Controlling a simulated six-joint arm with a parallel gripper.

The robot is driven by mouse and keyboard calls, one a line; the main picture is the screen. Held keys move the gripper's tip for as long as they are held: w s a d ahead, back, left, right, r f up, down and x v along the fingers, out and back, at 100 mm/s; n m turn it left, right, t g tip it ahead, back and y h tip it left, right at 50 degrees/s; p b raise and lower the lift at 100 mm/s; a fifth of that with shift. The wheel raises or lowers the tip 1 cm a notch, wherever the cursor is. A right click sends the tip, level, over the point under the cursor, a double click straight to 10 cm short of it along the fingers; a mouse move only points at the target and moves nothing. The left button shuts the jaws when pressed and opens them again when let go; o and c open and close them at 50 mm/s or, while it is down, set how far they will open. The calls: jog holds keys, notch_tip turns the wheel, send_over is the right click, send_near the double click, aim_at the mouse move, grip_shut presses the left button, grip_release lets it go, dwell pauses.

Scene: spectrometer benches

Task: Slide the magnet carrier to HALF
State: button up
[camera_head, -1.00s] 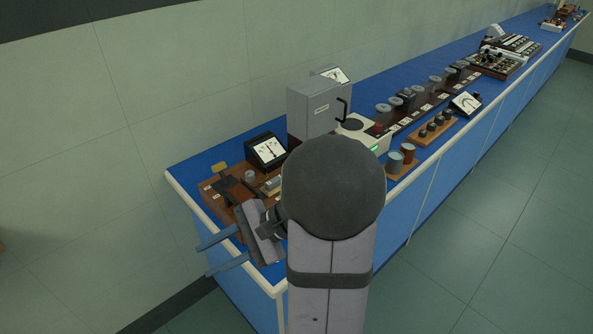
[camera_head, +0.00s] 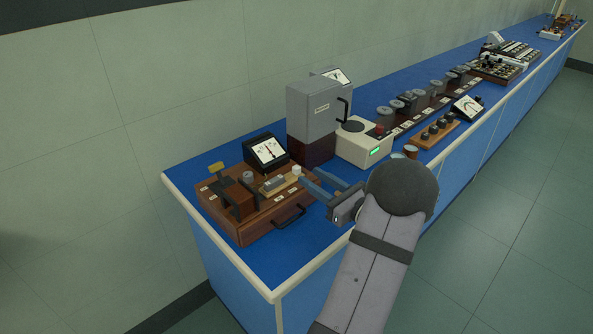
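The wooden apparatus (camera_head: 240,228) stands at the near left end of the blue bench. A pale carrier with a grey bar (camera_head: 274,184), which looks like the magnet carrier, lies on its top, with a white knob (camera_head: 297,170) at its right end. Small white labels (camera_head: 279,198) sit along the board; their lettering is too small to read, so I cannot tell which is HALF. My gripper (camera_head: 309,175) is open, its two blue-grey fingers pointing left just right of the knob. I cannot tell whether they touch it.
A black-framed meter (camera_head: 267,151) stands behind the board, and a black handle (camera_head: 289,217) is on its front. A tall grey box (camera_head: 318,115) and a cream instrument (camera_head: 364,145) stand behind my gripper. Bare blue bench top (camera_head: 270,262) lies in front of the board.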

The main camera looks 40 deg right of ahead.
aim_at(299, 169)
jog(key=shift+w+r, duration=0.1)
jog(key=shift+w, duration=0.55)
jog(key=shift+w+p, duration=0.9)
jog(key=shift+w, duration=2.1)
